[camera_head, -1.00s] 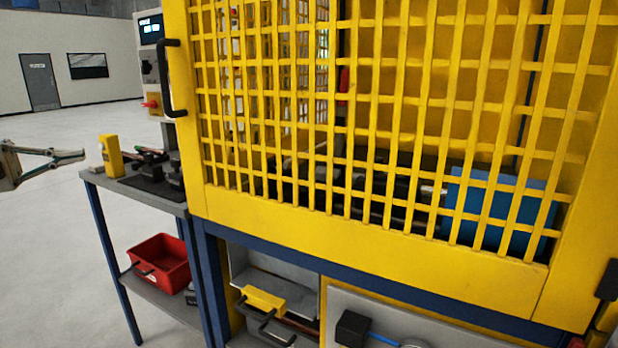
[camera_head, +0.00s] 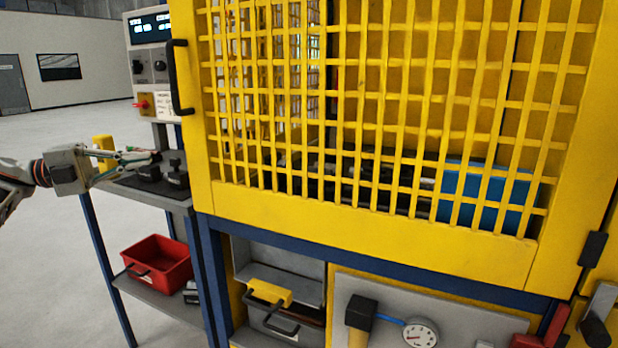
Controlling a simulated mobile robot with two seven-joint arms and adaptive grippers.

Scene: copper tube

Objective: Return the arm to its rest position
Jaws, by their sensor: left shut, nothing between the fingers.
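My left gripper (camera_head: 146,157) comes in from the left edge, with its fingers pointing right. It is shut and empty. In the picture it overlaps the top of the small side table (camera_head: 160,197), in front of a yellow block (camera_head: 103,146) and dark fixtures (camera_head: 174,176). I cannot tell its exact height or distance from them. My right gripper is not in view.
A yellow mesh guard door (camera_head: 360,215) with a black handle (camera_head: 181,78) fills the middle and right. A control panel (camera_head: 150,62) stands behind the table. A red bin (camera_head: 157,262) sits on the lower shelf. Open floor (camera_head: 50,270) lies at the left.

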